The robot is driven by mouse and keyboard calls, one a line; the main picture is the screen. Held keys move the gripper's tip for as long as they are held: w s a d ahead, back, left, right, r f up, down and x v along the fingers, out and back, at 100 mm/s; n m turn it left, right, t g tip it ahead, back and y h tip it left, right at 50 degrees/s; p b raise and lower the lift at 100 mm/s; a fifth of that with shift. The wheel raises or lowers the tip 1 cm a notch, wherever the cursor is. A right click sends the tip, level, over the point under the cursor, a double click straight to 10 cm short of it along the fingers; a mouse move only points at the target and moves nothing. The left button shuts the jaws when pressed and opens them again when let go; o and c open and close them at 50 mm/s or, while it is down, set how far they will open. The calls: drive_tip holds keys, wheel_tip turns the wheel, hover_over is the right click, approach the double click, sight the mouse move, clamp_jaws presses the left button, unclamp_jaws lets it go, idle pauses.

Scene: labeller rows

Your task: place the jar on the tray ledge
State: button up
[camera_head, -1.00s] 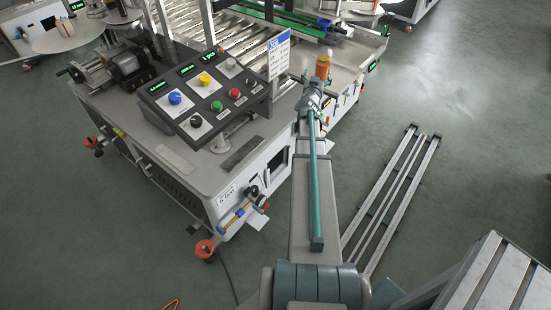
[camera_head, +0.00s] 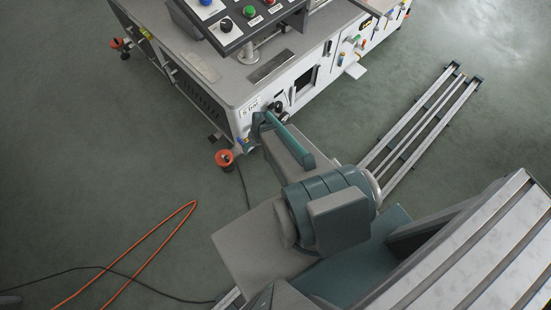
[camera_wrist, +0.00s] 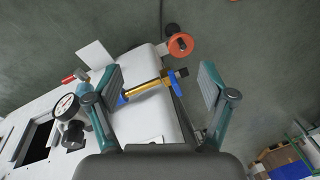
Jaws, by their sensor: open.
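No jar shows in either view now. My gripper (camera_wrist: 162,86) is open in the wrist view, with its two teal fingers wide apart and nothing held between them. Beyond the fingers are the side of the machine and the grey floor. The tray ledge cannot be picked out in either view.
The machine (camera_head: 223,78) carries a control panel (camera_head: 237,25). An orange-red foot (camera_wrist: 181,45), a yellow and blue fitting (camera_wrist: 150,86) and a gauge (camera_wrist: 66,106) lie near my fingers. An orange cable (camera_head: 140,240) lies on open floor. Boxes (camera_wrist: 284,160) stand lower right.

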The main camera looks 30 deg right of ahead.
drive_tip(key=s+a+n+g+h, duration=0.1)
drive_tip(key=s+g, duration=0.3)
drive_tip(key=s, duration=0.8)
drive_tip(key=s+a+g, duration=0.4)
drive_tip(key=s, duration=0.8)
drive_tip(key=shift+a+f+n+h, duration=0.35)
drive_tip(key=shift+f+n+h, duration=0.05)
drive_tip(key=shift+f, duration=0.05)
drive_tip(key=shift+w, duration=0.1)
